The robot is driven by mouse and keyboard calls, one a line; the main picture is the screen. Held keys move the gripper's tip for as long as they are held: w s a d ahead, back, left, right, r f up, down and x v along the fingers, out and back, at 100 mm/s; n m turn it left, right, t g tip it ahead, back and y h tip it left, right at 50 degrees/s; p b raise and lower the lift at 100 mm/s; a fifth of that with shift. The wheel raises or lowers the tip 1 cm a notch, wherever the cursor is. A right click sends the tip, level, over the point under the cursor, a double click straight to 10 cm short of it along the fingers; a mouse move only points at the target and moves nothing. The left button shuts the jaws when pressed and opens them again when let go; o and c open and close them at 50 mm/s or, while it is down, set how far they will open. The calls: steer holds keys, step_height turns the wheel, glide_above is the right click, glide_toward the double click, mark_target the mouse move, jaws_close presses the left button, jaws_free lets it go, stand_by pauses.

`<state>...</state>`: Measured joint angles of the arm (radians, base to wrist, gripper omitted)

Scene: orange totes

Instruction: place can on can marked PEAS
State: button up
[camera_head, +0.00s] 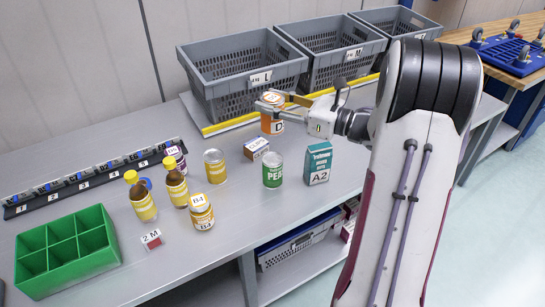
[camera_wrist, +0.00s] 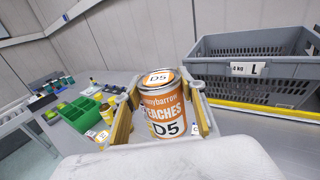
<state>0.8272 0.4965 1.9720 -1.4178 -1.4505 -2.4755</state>
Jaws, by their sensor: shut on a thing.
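My gripper (camera_head: 285,106) is shut on an orange and white can (camera_head: 272,122) labelled D5 and PEACHES, held upright. In the wrist view the same can (camera_wrist: 162,108) sits between the two fingers of my gripper (camera_wrist: 160,108). The green can marked PEAS (camera_head: 272,170) stands upright on the table, below the held can in the head view and apart from it. Its top is clear. I cannot make out the PEAS can in the wrist view.
A teal A2 box (camera_head: 317,163) and a small CUPS box (camera_head: 256,148) stand close to the PEAS can. Grey totes (camera_head: 247,75) line the back. A green divided tray (camera_head: 66,252) is front left.

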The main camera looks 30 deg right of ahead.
mark_target(273, 122)
steer(key=shift+f, duration=0.1)
steer(key=shift+f, duration=3)
steer(key=shift+f, duration=1.85)
steer(key=shift+f, duration=0.15)
steer(key=o, duration=1.4)
steer(key=shift+s+d, duration=0.15)
steer(key=shift+v, duration=5.85)
